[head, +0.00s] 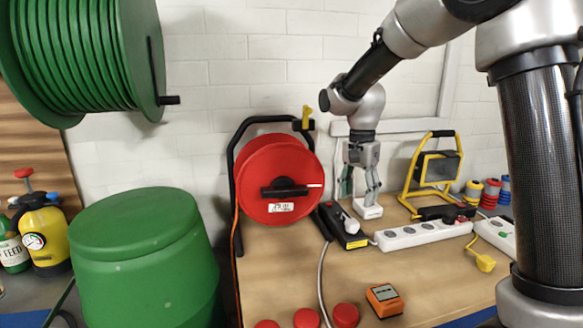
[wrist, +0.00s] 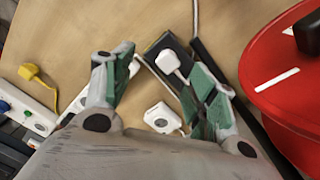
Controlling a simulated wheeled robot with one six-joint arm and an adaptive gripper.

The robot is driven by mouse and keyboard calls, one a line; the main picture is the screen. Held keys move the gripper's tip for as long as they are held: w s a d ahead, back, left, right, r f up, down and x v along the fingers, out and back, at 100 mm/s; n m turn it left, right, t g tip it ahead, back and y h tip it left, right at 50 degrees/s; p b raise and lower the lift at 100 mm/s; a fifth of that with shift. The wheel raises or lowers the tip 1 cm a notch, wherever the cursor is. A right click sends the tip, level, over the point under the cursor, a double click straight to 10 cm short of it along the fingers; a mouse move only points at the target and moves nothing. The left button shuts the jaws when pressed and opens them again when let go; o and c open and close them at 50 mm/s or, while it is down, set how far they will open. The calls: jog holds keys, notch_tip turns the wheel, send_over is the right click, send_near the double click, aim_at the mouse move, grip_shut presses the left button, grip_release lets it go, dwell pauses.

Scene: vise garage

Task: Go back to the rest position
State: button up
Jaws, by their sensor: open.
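My gripper (head: 362,192) hangs from my arm above the far middle of the wooden workbench, fingers pointing down. In the wrist view my gripper (wrist: 158,80) has its two green-padded fingers spread apart with nothing held between them. A small white socket block (head: 367,212) is just below the fingers in the head view. In the wrist view the white block (wrist: 162,117) shows between the fingers, near the palm, partly hidden. I cannot tell whether a finger touches it.
A red cable reel (head: 262,165) stands left of my gripper. A black socket box (head: 342,226) with a white plug lies beside it. A white power strip (head: 422,235) and yellow work lamp (head: 437,165) are to the right. An orange meter (head: 384,300) lies in front. The bench's middle is mostly clear.

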jog(key=s+d+r+n+t, duration=0.1)
jog(key=s+d+r+n, duration=0.1)
jog(key=s, duration=0.7)
jog(key=s+d+r+n+t, duration=0.2)
jog(key=s+d+r+n, duration=0.1)
jog(key=s+d, duration=0.4)
jog(key=s+d+r+n+t, duration=0.1)
jog(key=s+d+n, duration=0.3)
jog(key=s, duration=0.6)
jog(key=shift+s+d+r+n, duration=0.3)
jog(key=shift+s+d+r, duration=0.1)
jog(key=shift+d+r, duration=0.35)
jog(key=shift+s+d+r+t, duration=0.1)
jog(key=shift+d+r+t, duration=0.1)
jog(key=shift+r+t, duration=0.2)
jog(key=shift+c, duration=0.5)
